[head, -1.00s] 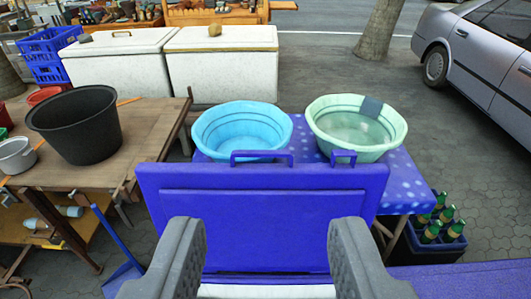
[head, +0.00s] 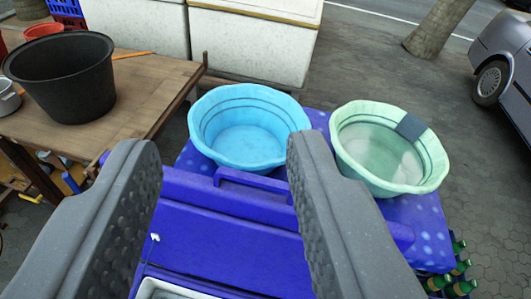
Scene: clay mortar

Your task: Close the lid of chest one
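The blue chest lid (head: 215,232) stands open, raised behind the chest, with a blue handle (head: 252,184) along its top edge. The chest's pale inner rim (head: 165,289) shows at the bottom of the head view; most of the chest is out of frame. My gripper (head: 222,150) is open and empty. Its two grey fingers overlap the lid in the picture, one on each side of the handle. I cannot tell whether either finger touches the lid.
Behind the lid, a blue basin (head: 248,130) and a pale green basin (head: 385,160) stand on a blue spotted table (head: 400,212). A wooden table (head: 150,90) with a black tub (head: 62,85) is at left. Green bottles (head: 455,278) stand at lower right. White chests (head: 250,40) stand farther back.

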